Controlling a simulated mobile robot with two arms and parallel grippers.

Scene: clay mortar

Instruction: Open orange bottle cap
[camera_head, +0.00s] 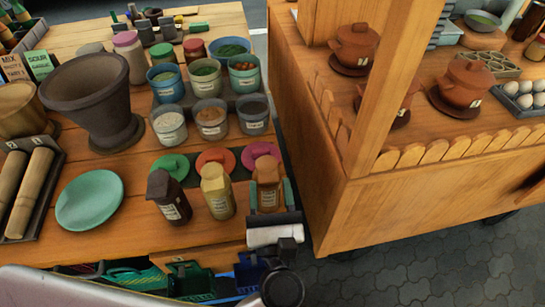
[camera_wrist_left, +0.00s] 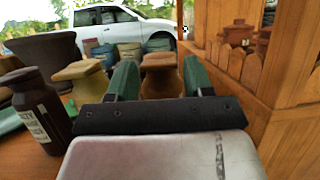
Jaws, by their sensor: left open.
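The orange bottle (camera_head: 267,172), capped and upright, stands at the right end of a row of three bottles near the table's front right corner. My left gripper (camera_head: 270,194) is open, with one green finger on each side of this bottle. In the left wrist view the orange bottle (camera_wrist_left: 160,70) shows between the two fingers of my left gripper (camera_wrist_left: 160,80); its lower part is hidden by the gripper body. I cannot tell whether the fingers touch it. My right gripper is not in view.
A yellow bottle (camera_head: 217,192) and a dark brown bottle (camera_head: 168,196) stand left of the orange one. Coloured lids (camera_head: 215,159) and several pots lie behind. A large clay mortar (camera_head: 93,98) and green plate (camera_head: 90,200) are further left. A wooden counter (camera_head: 400,200) stands close on the right.

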